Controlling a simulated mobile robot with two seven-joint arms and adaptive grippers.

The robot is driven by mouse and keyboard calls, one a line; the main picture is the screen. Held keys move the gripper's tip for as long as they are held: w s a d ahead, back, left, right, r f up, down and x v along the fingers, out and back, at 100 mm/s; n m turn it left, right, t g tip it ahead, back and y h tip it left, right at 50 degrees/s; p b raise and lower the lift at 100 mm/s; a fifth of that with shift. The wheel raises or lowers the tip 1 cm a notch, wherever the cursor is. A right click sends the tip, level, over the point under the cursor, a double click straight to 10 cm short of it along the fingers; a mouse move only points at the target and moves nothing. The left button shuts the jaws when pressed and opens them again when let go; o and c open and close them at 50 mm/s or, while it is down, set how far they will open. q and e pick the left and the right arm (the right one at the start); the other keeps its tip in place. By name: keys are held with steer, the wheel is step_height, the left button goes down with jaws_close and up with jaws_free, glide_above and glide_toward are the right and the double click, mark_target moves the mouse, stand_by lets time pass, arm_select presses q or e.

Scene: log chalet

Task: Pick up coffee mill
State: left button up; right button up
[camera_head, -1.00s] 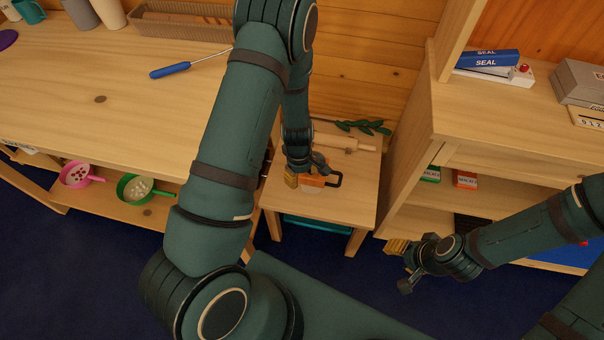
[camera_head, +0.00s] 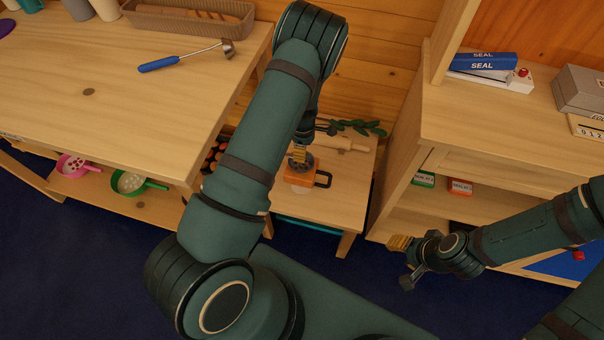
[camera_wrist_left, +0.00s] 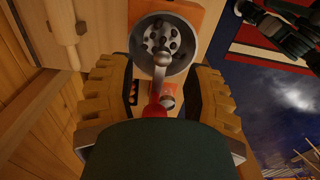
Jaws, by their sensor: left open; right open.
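The coffee mill (camera_head: 300,174) stands on the small wooden table, with an orange body and a black side handle. In the left wrist view, its grey metal bowl (camera_wrist_left: 176,61) with a holed disc inside, its crank and red knob (camera_wrist_left: 154,111) lie between the fingers. My left gripper (camera_head: 300,153) is above the mill in the head view, open, with yellow ridged fingers. In the wrist view, the fingers (camera_wrist_left: 160,78) are apart on both sides of the crank; contact cannot be told. My right gripper (camera_head: 403,264) is open and empty, in front of the right shelf unit.
The small table (camera_head: 340,205) stands between a long workbench (camera_head: 120,110) and a shelf unit (camera_head: 485,115). A rolling pin (camera_head: 345,144) and a green leafy sprig (camera_head: 362,127) lie behind the mill. A blue-handled tool (camera_head: 165,63) lies on the workbench.

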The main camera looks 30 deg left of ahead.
mark_target(310, 175)
arm_select(q)
step_height(310, 175, down, 5)
steer(key=shift+s+d+f+b, duration=0.1)
steer(key=shift+b, duration=0.65)
jaws_close()
